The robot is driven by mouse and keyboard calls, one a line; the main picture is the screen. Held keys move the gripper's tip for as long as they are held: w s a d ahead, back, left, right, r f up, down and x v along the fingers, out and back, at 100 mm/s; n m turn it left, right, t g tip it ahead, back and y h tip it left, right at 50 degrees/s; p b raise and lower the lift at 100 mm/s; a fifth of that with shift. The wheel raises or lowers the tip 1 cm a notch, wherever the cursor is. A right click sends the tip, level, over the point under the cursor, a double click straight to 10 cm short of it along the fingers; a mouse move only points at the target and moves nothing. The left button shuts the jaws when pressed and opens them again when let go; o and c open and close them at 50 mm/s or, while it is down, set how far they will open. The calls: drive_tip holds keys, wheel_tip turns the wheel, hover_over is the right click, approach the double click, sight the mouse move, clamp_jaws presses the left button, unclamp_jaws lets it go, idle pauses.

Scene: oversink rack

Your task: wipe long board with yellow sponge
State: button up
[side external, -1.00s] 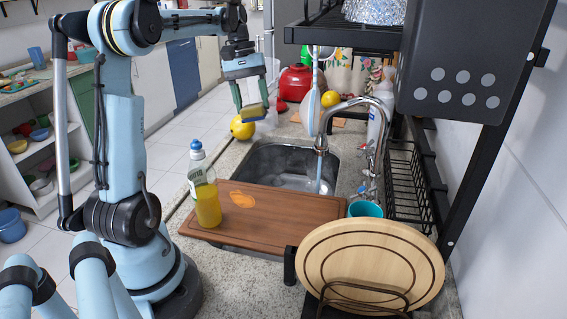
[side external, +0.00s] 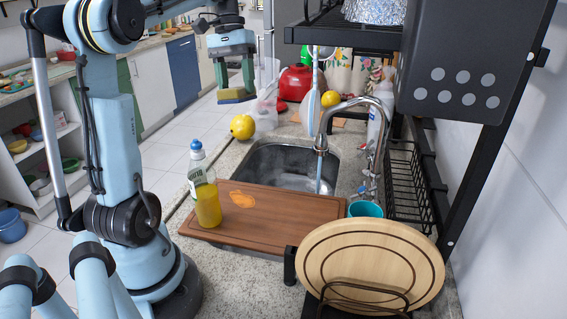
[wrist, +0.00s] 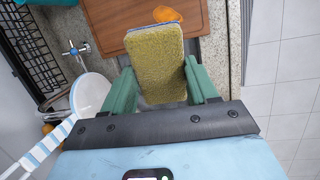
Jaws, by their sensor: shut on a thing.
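The long board (side external: 275,213) is a brown wooden board lying across the near part of the sink, with an orange stain (side external: 242,198) on its left half. Part of the board (wrist: 112,22) and the stain (wrist: 166,15) show at the top of the wrist view. My gripper (side external: 236,84) is shut on the yellow sponge (side external: 232,97), high up beyond the board and to the left of the sink. In the wrist view the sponge (wrist: 158,72) sits between the green fingers, with a blue edge at its far end. The sponge is well clear of the board.
A soap bottle (side external: 206,190) stands at the board's left end. The faucet (side external: 350,105) arches over the sink (side external: 292,165). A teal cup (side external: 365,209) and round wooden board (side external: 370,265) are to the right. A black rack (side external: 345,35) overhangs there.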

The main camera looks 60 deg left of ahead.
drive_tip(key=s+d+f+m+y, duration=0.1)
drive_tip(key=s+d+f+m, duration=0.1)
drive_tip(key=f, duration=0.6)
drive_tip(key=s+d+f+m+y, duration=0.2)
drive_tip(key=s+f+m, duration=0.2)
drive_tip(key=f+m, duration=0.2)
drive_tip(key=shift+s+f+m+t, duration=0.25)
drive_tip(key=shift+f+m+t, duration=0.15)
drive_tip(key=shift+f, duration=0.55)
